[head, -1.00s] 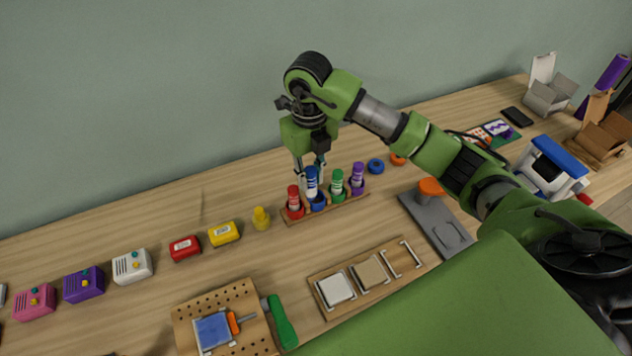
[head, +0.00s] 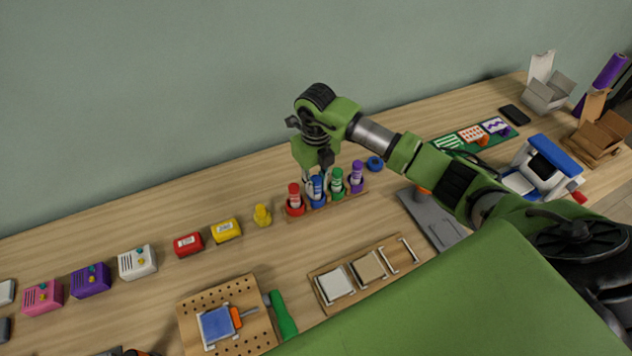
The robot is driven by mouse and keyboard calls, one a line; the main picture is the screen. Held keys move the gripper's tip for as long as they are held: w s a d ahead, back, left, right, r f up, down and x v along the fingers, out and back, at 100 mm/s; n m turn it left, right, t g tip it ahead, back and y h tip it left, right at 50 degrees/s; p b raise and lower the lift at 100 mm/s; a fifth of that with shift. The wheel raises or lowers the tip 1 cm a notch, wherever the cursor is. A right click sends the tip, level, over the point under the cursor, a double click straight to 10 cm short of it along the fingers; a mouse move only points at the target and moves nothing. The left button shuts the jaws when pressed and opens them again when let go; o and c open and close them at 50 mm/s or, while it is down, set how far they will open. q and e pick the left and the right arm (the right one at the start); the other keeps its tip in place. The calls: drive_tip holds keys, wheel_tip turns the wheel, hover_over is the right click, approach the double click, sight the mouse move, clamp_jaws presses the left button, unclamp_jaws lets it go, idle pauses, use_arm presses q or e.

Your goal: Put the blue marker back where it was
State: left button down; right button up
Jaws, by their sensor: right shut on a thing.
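The blue marker (head: 317,189) stands upright in the marker rack (head: 326,207), at the blue place between the red marker (head: 295,197) and the green marker (head: 337,183). The purple marker (head: 357,175) stands at the rack's right end. My right gripper (head: 315,178) points down over the rack and is shut on the blue marker's upper part. The fingers partly hide the marker's top. My left gripper is not in view.
Neighbouring markers stand close on both sides of the gripper. A yellow peg-like piece (head: 262,215) and a yellow box (head: 226,230) lie left of the rack. A blue ring (head: 375,163) lies right of it. A wooden tray (head: 385,284) is in front, with bare table between.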

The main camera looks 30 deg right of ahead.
drive_tip(key=o, duration=1)
drive_tip(key=shift+r, duration=0.5)
wheel_tip(320, 180, up, 11)
drive_tip(key=b, duration=0.2)
drive_tip(key=shift+r+b, duration=0.15)
drive_tip(key=shift+b, duration=0.15)
